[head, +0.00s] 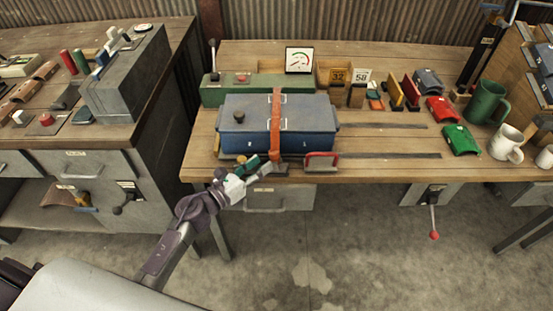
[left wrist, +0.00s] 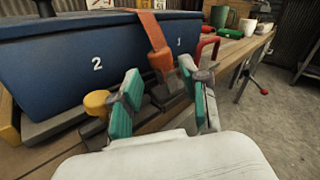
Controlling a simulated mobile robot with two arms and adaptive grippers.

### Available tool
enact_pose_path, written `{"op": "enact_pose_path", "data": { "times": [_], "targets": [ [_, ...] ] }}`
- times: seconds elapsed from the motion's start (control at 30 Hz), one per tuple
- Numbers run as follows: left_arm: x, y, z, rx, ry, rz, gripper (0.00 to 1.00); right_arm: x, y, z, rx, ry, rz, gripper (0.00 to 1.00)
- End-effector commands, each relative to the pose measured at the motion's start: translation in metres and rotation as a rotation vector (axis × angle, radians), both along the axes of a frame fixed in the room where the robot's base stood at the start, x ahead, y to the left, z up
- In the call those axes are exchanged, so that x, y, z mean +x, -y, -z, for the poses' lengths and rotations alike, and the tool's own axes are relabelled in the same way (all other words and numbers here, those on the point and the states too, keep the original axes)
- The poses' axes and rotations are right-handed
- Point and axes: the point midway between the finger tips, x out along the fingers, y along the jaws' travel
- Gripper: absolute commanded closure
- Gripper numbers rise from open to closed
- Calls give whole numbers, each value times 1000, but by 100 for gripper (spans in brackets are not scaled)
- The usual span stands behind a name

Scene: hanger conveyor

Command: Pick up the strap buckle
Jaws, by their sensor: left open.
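An orange strap (head: 276,122) runs over the lid and down the front of a blue box (head: 308,132) on the workbench. The strap also shows in the left wrist view (left wrist: 151,35), with its broader lower end, which looks like the buckle (left wrist: 161,60), hanging at the box front. My left gripper (head: 262,165) is at the bench's front edge, close to the strap's lower end. In the left wrist view its green-padded fingers (left wrist: 160,82) are apart, with the strap end beyond and between them. I cannot tell if they touch it. My right gripper is not in view.
A red handle (head: 321,157) stands just right of the strap. A yellow knob (left wrist: 97,103) is near the left finger. Behind the box are a green case (head: 222,92) and a gauge (head: 299,60). Mugs (head: 505,144) stand at the right. The floor before the bench is clear.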

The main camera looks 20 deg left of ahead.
Motion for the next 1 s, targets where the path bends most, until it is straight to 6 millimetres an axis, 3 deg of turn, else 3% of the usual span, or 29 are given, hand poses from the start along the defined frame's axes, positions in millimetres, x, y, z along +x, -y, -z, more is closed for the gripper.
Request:
{"op": "enact_pose_path", "data": {
  "times": [0.3, 0.6, 0.87, 1.0],
  "targets": [
    [38, 22, -2, -2, 0, 1, 55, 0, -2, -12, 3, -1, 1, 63],
    [42, 24, 0, -1, -1, 1, 55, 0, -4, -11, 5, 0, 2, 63],
    [42, 24, 0, 0, -1, 0, 98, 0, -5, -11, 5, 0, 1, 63],
    [42, 24, -1, -1, 0, 1, 100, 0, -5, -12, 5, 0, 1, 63]
  ]
}}
